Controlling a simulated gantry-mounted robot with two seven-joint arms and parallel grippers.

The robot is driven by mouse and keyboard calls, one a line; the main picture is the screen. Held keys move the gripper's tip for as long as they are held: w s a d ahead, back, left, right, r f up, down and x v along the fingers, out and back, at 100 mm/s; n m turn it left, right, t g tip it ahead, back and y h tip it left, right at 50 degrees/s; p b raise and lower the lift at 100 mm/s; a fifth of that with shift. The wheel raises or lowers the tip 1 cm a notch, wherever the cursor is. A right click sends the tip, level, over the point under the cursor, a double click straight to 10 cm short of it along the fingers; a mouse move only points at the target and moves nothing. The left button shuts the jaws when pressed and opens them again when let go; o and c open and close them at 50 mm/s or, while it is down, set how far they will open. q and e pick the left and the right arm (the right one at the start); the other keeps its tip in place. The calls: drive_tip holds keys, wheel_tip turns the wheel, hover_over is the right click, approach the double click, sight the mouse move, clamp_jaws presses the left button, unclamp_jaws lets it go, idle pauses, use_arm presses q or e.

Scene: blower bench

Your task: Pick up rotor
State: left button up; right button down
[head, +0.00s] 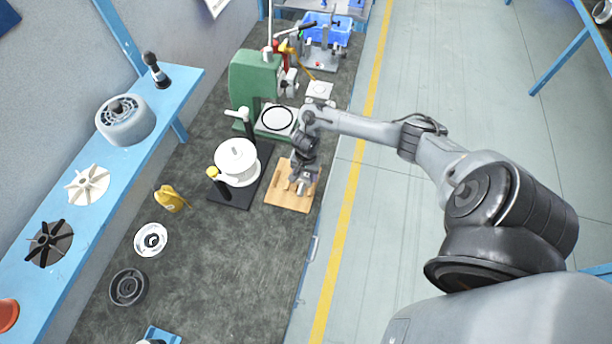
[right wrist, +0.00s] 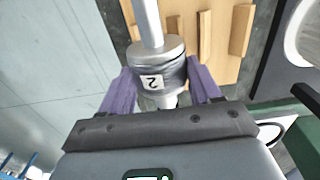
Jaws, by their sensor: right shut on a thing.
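The rotor (right wrist: 160,68), a silvery cylinder with a shaft and a white label reading 2, sits between the purple finger pads of my right gripper (right wrist: 163,92) in the right wrist view. The gripper is shut on it. In the head view, my right gripper (head: 302,184) is over the light wooden block (head: 286,199) at the bench's right edge, and the arm mostly hides the rotor there. The block also shows behind the rotor in the right wrist view (right wrist: 205,60). I cannot tell whether the rotor touches the block. My left gripper is not in view.
Left of the block stands a black-based fixture with a white disc (head: 237,160). Behind are a green press (head: 253,80) and a blue bin (head: 327,28). White and dark round parts (head: 128,288) lie at front left. A blue shelf (head: 150,110) runs along the wall.

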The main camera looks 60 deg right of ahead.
drive_tip(key=s+d+r+p, duration=0.2)
drive_tip(key=s+d+r, duration=0.3)
drive_tip(key=s+r, duration=0.2)
drive_tip(key=shift+s+d+r, duration=0.15)
drive_tip(key=shift+s+d, duration=0.25)
drive_tip(key=shift+s, duration=1)
